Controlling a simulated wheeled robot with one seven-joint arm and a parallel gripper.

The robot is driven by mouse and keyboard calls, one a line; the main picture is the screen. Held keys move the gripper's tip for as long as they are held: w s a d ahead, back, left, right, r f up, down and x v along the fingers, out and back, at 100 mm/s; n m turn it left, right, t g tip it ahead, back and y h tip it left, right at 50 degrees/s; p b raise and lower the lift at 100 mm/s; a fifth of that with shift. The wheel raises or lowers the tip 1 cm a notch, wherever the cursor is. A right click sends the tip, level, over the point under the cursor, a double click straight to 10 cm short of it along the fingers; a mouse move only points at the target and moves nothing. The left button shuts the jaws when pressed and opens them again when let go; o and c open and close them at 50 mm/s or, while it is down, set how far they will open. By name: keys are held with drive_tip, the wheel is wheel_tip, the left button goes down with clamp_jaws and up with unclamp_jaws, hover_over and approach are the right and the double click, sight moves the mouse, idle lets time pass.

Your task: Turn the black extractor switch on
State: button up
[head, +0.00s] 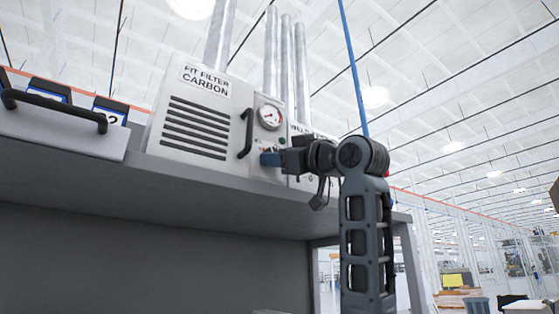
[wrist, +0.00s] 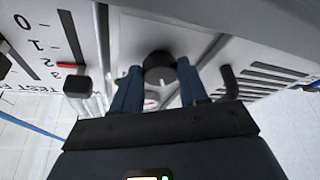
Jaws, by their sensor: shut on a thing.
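The black extractor switch (wrist: 158,68) is a round dark knob on the pale panel of the extractor box (head: 195,125). In the wrist view, the two blue fingers of my gripper (wrist: 160,72) stand on either side of it, shut on it. In the head view, my gripper (head: 267,158) reaches from the right to the box's front, below the round gauge (head: 270,117). It hides the switch there. I cannot tell the switch's turn position.
A black handle (head: 246,133) stands out left of the gauge, close to my gripper; it also shows in the wrist view (wrist: 229,82). A second panel with a scale and a red mark (wrist: 71,66) lies at the wrist view's left. The box stands on a grey shelf (head: 200,184).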

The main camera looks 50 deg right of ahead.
drive_tip(key=shift+w+a+r+m+g+h+p, duration=0.15)
drive_tip(key=shift+m+g+h, duration=0.5)
drive_tip(key=shift+m+h, duration=1.8)
drive_tip(key=shift+a+f+m+g+h+p, duration=0.1)
drive_tip(key=shift+a+m+g+h+p, duration=0.35)
drive_tip(key=shift+m, duration=3.85)
drive_tip(key=shift+w+d+r+m+g+h, duration=0.1)
drive_tip(key=shift+m+g+h, duration=1.1)
drive_tip(key=shift+m, duration=2.15)
drive_tip(key=shift+m+h, duration=0.3)
drive_tip(key=shift+h, duration=0.2)
drive_tip(key=o, duration=1.1)
drive_tip(key=shift+c, duration=0.2)
drive_tip(key=shift+s+a, duration=0.1)
drive_tip(key=b+v, duration=0.2)
drive_tip(key=v, duration=0.5)
drive_tip(key=shift+s+f+b, duration=0.3)
